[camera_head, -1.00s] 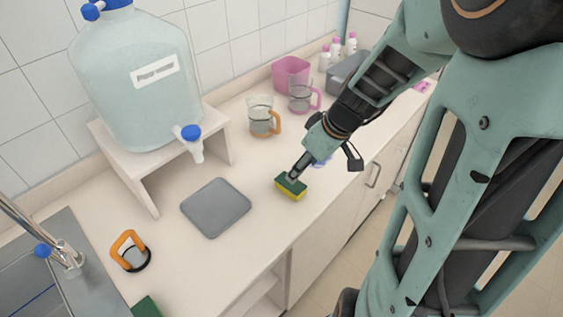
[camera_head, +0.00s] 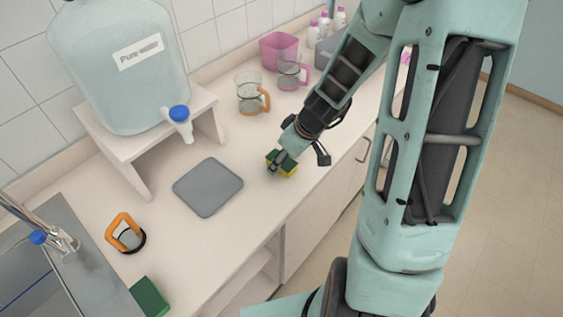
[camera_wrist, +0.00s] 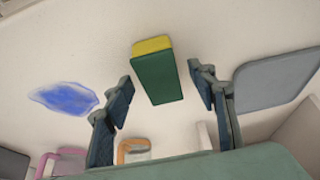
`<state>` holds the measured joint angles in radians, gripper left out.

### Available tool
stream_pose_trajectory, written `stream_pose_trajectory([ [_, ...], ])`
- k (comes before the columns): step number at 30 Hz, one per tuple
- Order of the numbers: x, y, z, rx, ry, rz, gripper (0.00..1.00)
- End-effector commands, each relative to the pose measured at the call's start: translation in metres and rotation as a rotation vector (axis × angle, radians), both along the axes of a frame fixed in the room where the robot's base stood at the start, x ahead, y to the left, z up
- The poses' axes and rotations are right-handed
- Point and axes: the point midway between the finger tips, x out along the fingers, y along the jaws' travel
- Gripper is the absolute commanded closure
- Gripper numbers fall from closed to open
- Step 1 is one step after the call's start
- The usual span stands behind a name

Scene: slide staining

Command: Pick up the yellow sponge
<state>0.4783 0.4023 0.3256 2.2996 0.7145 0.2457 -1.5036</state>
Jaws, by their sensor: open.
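The yellow sponge with a dark green side (camera_head: 288,170) is on the pale counter, to the right of the grey mat, in the head view. My gripper (camera_head: 275,163) is right at it and partly covers it. In the wrist view the sponge (camera_wrist: 157,77) shows its green face and a yellow strip between the two open fingers of my gripper (camera_wrist: 160,85). Gaps show on both sides of the sponge, so neither finger appears to touch it. I cannot tell how far down the fingers reach.
A grey mat (camera_head: 208,187) lies to the left. An orange-handled beaker (camera_head: 247,99) and a pink-handled one (camera_head: 288,75) stand behind. A blue stain (camera_wrist: 64,98) marks the counter. Another green sponge (camera_head: 149,298) is by the sink. The water tank (camera_head: 115,80) sits on a stand.

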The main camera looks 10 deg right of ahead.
Motion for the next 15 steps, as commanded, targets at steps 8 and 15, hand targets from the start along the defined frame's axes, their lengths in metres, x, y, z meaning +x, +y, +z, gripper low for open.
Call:
stream_pose_trajectory([
  [8, 0.0007, 0.0009, -0.0023, 0.0, 0.0, 0.001, 0.48],
  [15, 0.0005, 0.0008, -0.0021, 0.0, 0.0, 0.001, 0.73],
])
